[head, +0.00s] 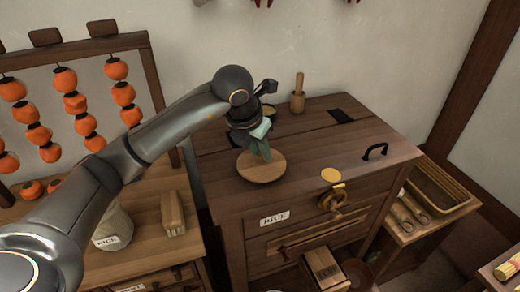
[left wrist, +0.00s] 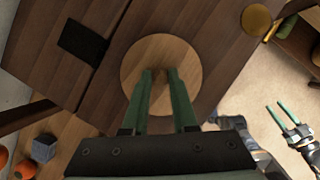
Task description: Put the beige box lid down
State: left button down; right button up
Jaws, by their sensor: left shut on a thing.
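The beige box lid (head: 262,168) is a round, light wooden disc over the front left part of the dark wooden chest top (head: 325,160). My left gripper (head: 263,150) points down at it, its green fingers shut on a small part at the disc's middle. In the left wrist view the lid (left wrist: 185,50) lies flat beyond the fingertips (left wrist: 160,80). I cannot tell whether its underside touches the chest. My right gripper (left wrist: 275,106) shows at the right of the left wrist view, its green fingers apart and nothing between them.
A mortar with a pestle (head: 298,100) and a small dish (head: 268,110) stand at the chest's back. A brush (head: 173,212) and a rice sack (head: 115,228) stand on the left table. The chest top's middle is clear.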

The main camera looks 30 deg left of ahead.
pick_arm(q)
jog(key=shift+f, duration=0.3)
jog(key=shift+f, duration=0.15)
jog(key=c, duration=0.7)
grip_release()
jog(key=shift+r, duration=0.3)
jog(key=v, duration=1.1)
jog(key=shift+s+r, duration=0.25)
jog(key=shift+r, duration=0.1)
